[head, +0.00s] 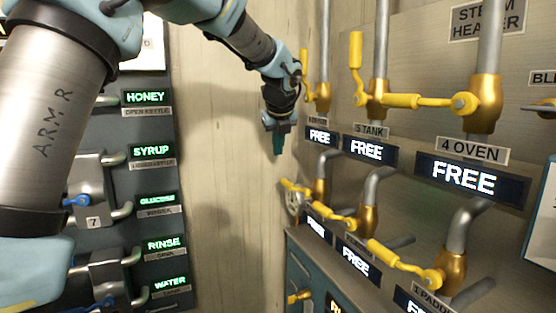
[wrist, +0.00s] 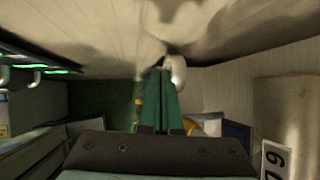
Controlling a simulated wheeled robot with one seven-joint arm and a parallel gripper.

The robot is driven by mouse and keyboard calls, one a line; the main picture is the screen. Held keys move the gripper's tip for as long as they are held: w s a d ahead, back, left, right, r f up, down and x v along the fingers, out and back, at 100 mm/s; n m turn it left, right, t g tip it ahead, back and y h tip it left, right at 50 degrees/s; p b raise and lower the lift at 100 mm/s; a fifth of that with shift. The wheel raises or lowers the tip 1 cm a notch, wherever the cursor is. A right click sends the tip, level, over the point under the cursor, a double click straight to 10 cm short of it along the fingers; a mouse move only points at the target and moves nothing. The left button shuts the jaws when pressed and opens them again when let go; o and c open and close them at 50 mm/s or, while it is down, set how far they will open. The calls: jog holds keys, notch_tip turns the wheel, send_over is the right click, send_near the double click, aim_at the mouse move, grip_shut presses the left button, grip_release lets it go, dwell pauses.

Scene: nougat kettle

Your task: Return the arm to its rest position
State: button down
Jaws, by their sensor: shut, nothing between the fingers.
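My arm reaches across the top of the head view from the left. My gripper (head: 278,142) hangs fingers down in front of the bare wall, to the left of the valve panel. In the wrist view its two green fingers (wrist: 160,100) lie together with nothing between them. The gripper looks apart from the valves in the head view.
A steam panel at right has brass valves with yellow handles (head: 400,101) and several "FREE" displays (head: 468,178). A dark panel at left has green labels such as "HONEY" (head: 146,97). Bare wall (head: 225,200) lies between them.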

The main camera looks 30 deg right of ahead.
notch_tip(320, 180, up, 7)
jog(key=a+b, duration=0.1)
jog(key=a+f+n+g+y, duration=0.1)
jog(key=a+f+n, duration=0.5)
jog(key=a, duration=0.3)
jog(key=w+a+f+n+g+y, duration=0.1)
jog(key=a+f+n, duration=0.55)
jog(key=a, duration=0.25)
jog(key=a+f+n, duration=0.5)
jog(key=a+n, duration=0.2)
jog(key=a, duration=0.2)
jog(key=s+a+f+n+g, duration=0.1)
jog(key=s+a+f+n, duration=0.4)
jog(key=s+a+n, duration=0.2)
jog(key=s+a+f+n+g+y, duration=0.1)
jog(key=s+a+f+n, duration=0.5)
jog(key=a+n, duration=0.4)
jog(key=shift+s+a+g, duration=0.3)
jog(key=shift+s+a, duration=0.15)
jog(key=shift+a, duration=0.05)
